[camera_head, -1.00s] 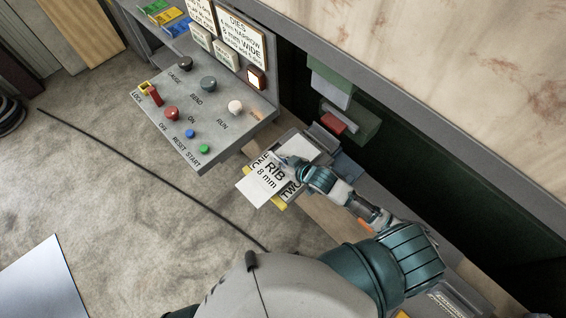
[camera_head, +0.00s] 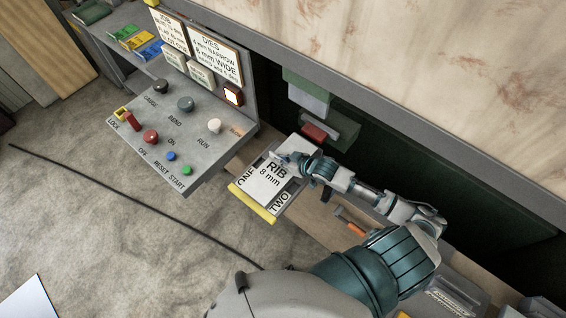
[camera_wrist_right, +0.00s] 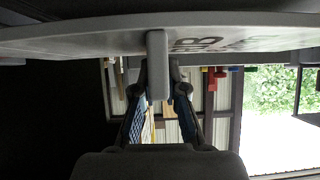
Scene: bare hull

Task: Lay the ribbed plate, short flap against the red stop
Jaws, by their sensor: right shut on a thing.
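The ribbed plate (camera_head: 270,186), a white panel marked "RIB 8 mm", is over the bed (camera_head: 283,205) marked ONE and TWO. My right gripper (camera_head: 292,160) is shut on the plate at its far end. In the right wrist view the plate (camera_wrist_right: 240,38) spans the top, and its grey rib (camera_wrist_right: 158,60) hangs down between the fingers of my gripper (camera_wrist_right: 160,92). The red stop (camera_head: 314,132) is just beyond the gripper, under a green-grey block. I cannot tell whether the plate touches the bed, and the short flap is not clear. My left gripper is not in view.
The sloped control panel (camera_head: 185,130) with knobs and buttons stands left of the bed. A yellow strip (camera_head: 252,203) edges the bed's near side. An orange-handled tool (camera_head: 352,226) lies on the wooden bench right of the bed. A dark cable crosses the floor.

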